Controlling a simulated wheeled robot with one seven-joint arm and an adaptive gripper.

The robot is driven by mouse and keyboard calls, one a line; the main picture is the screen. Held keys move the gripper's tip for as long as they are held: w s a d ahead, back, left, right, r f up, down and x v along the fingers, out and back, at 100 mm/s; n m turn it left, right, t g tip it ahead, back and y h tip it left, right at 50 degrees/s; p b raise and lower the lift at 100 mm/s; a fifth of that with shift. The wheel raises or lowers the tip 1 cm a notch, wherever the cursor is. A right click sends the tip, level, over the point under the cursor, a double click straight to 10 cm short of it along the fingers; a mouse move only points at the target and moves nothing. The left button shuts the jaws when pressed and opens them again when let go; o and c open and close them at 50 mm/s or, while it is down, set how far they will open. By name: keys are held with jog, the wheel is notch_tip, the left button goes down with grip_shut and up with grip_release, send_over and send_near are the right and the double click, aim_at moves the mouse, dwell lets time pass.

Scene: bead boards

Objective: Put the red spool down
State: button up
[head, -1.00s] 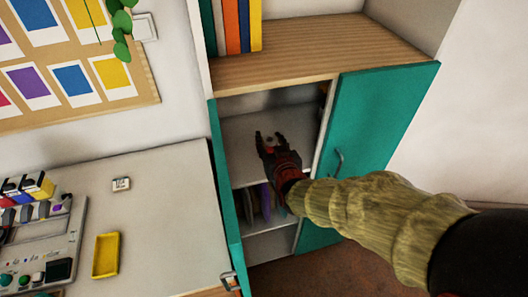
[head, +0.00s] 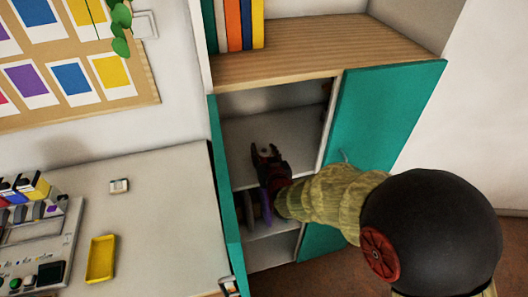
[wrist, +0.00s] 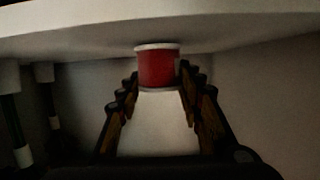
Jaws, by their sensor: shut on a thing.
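The red spool (wrist: 158,68) has pale rims and shows in the wrist view between the fingertips of my gripper (wrist: 158,76). My gripper is shut on it. One rim of the spool is close to a pale shelf board (wrist: 70,28) in that view; I cannot tell whether they touch. In the head view my gripper (head: 267,148) reaches into the open cabinet, in front of the grey shelf surface (head: 300,130). The spool is too small there to make out clearly.
The green cabinet door (head: 385,125) stands open on the right, and another green panel edge (head: 222,180) is on the left. Purple and dark upright items (head: 265,208) stand on a lower shelf. A yellow tray (head: 101,259) lies on the worktop (head: 160,225).

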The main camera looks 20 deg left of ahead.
jog(key=shift+f, duration=0.15)
jog(key=shift+f, duration=0.1)
jog(key=o, duration=1.1)
jog(key=shift+o, duration=0.5)
jog(key=shift+s+r, duration=0.1)
jog(key=shift+r, duration=0.25)
jog(key=p+v, duration=0.3)
jog(key=v, duration=0.8)
jog(key=shift+s+d, duration=0.25)
jog(key=shift+s, duration=0.1)
